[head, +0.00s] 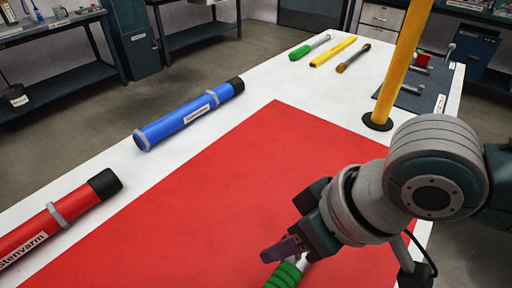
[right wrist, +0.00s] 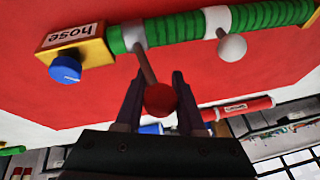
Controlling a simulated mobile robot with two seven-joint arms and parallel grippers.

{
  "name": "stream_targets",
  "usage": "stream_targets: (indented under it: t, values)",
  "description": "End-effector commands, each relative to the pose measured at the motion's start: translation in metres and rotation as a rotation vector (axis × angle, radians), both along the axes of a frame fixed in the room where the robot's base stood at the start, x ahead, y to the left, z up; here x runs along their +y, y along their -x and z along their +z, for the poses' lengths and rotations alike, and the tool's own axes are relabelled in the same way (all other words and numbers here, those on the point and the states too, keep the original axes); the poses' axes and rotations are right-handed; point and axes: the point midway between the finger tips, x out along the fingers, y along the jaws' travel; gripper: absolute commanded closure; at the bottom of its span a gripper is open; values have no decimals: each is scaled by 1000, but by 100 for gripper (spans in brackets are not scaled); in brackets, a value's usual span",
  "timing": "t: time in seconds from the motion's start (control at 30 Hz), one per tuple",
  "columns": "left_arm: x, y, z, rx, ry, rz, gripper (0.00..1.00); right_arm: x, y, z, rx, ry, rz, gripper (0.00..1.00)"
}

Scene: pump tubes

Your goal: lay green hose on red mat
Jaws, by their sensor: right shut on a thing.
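The green hose (head: 284,275) shows only in part at the bottom edge of the head view, in front of the red mat (head: 230,190). Whether the hose touches the mat I cannot tell. My left gripper is not in view.
A red tube (head: 65,215) and a blue tube (head: 190,115) lie on the white table left of the mat. A yellow post (head: 400,65) stands on a dark base beyond it. Several small tools lie at the far end. Most of the mat is bare.

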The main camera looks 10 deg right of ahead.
Motion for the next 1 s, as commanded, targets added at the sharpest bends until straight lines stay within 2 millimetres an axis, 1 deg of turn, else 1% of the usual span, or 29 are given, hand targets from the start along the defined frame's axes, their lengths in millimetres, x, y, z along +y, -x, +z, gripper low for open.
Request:
stream_targets:
  t: [0.03,0.2,0.3,0.57,0.67,1.0]
  values:
    - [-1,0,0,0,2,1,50,0,0,0,0,0,0,60]
    - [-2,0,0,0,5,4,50,0,0,1,0,0,0,40]
    - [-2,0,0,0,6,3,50,0,0,1,0,0,0,32]
    - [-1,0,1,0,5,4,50,-1,0,3,-1,0,0,32]
    - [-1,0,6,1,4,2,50,-5,2,13,-2,0,-1,32]
    - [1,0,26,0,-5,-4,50,-29,22,80,-1,2,0,32]
